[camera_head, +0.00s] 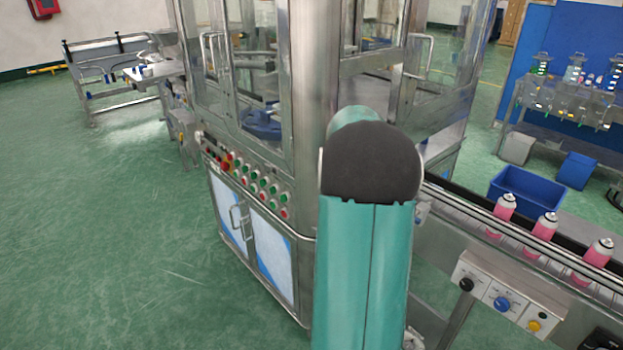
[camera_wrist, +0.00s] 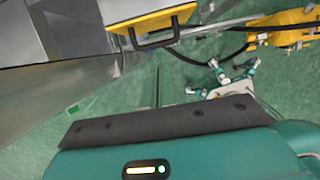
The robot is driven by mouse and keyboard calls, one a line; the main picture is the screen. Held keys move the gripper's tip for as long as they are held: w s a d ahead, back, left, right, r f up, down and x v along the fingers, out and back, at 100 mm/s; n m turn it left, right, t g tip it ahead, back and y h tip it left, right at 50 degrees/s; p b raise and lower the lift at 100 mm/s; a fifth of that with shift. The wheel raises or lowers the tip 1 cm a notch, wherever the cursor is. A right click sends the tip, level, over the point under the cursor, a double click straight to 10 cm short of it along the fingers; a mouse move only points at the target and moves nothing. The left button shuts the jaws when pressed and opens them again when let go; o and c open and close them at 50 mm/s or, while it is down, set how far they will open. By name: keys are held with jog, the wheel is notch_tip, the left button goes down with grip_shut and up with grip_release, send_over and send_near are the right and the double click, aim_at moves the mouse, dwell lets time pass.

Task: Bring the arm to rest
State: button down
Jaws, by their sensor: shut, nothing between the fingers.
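My arm (camera_head: 362,270) rises through the middle of the head view, a teal link topped by a dark rounded joint cover. Another teal part of it shows just behind the cover. My gripper's fingers are not seen in the head view, and I cannot make them out in the wrist view. The wrist view shows a teal housing with a small lit bar and a dark bolted strip close to the camera, parts of my own body.
A glass-walled steel machine (camera_head: 310,80) with a button panel (camera_head: 248,178) stands behind the arm. A conveyor (camera_head: 480,215) carries pink cans (camera_head: 541,232) on the right, above a control box (camera_head: 508,296). A blue bin (camera_head: 527,190) is beyond it. Green floor (camera_head: 110,240) is open at left.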

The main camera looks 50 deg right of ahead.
jog(key=w+a+r+m+t, duration=0.1)
jog(key=w+a+r+m, duration=0.15)
jog(key=a, duration=0.65)
jog(key=w+a+r+m+t, duration=0.15)
jog(key=a+r, duration=0.25)
jog(key=a, duration=0.5)
jog(key=w+a+r+m+t, duration=0.1)
jog(key=w+a+r+m, duration=0.25)
jog(key=a, duration=0.55)
jog(key=s+a+m+t+y, duration=0.1)
jog(key=s+a+m, duration=0.3)
jog(key=a, duration=0.8)
jog(key=s+a+m+t+y, duration=0.1)
jog(key=s+a+m+y, duration=0.1)
jog(key=s+a+m, duration=0.2)
jog(key=s+a, duration=0.3)
jog(key=a, duration=0.5)
jog(key=shift+s+a+t+y, duration=0.3)
jog(key=shift+s+t+y, duration=0.05)
jog(key=shift+s+y, duration=0.05)
